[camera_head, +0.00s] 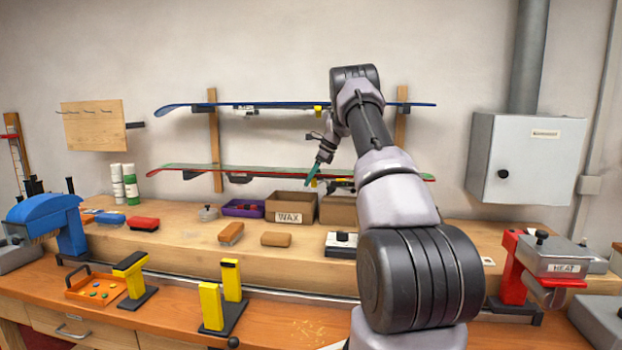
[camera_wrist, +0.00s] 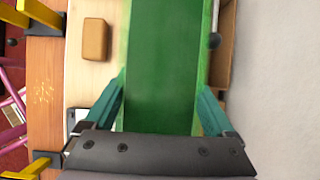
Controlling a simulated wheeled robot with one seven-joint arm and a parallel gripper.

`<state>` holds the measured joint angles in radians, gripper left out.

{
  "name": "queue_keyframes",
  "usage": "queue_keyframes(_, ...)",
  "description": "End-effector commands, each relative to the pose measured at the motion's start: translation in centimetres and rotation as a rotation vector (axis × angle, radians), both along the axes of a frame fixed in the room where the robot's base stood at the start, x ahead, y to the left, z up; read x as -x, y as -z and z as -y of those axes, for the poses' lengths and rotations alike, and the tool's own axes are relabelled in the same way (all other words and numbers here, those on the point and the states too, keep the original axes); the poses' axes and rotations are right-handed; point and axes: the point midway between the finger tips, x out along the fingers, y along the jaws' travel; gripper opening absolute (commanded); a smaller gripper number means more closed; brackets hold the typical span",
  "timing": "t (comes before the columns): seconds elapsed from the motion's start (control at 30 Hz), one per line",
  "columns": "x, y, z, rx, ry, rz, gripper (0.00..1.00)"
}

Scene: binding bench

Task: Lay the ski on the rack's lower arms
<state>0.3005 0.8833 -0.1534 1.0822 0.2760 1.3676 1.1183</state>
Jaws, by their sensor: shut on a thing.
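A long green ski (camera_head: 260,172) with a red edge lies level along the front of the wall rack (camera_head: 214,135), at the height of its lower arms. Dark fittings show under it. I cannot tell whether the ski touches the lower arms, which it mostly hides. My gripper (camera_head: 315,172) is on the ski right of its middle. In the wrist view, my gripper (camera_wrist: 163,88) has its teal fingers on either side of the green ski (camera_wrist: 165,50), shut on its edges. A blue ski (camera_head: 280,105) lies above on the rack.
Below the rack, a cardboard WAX box (camera_head: 290,207), a purple tray (camera_head: 243,208) and brushes stand on the bench shelf (camera_head: 190,235). Yellow-topped stands (camera_head: 211,305) are in front. A grey cabinet (camera_head: 525,160) hangs on the right wall.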

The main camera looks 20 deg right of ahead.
Motion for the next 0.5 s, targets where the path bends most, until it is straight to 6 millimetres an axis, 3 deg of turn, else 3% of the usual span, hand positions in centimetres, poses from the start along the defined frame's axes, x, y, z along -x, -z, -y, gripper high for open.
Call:
queue_keyframes(0.07,0.3,0.9,-0.1,-0.002,-0.002,-0.015,0.0)
queue_keyframes(0.1,0.3,0.9,-0.1,-0.002,-0.002,-0.016,0.97)
queue_keyframes(0.37,0.3,0.8,0.0,-0.001,-0.001,-0.015,1.0)
queue_keyframes(0.5,0.5,-0.4,0.5,0.0,0.0,-0.011,1.0)
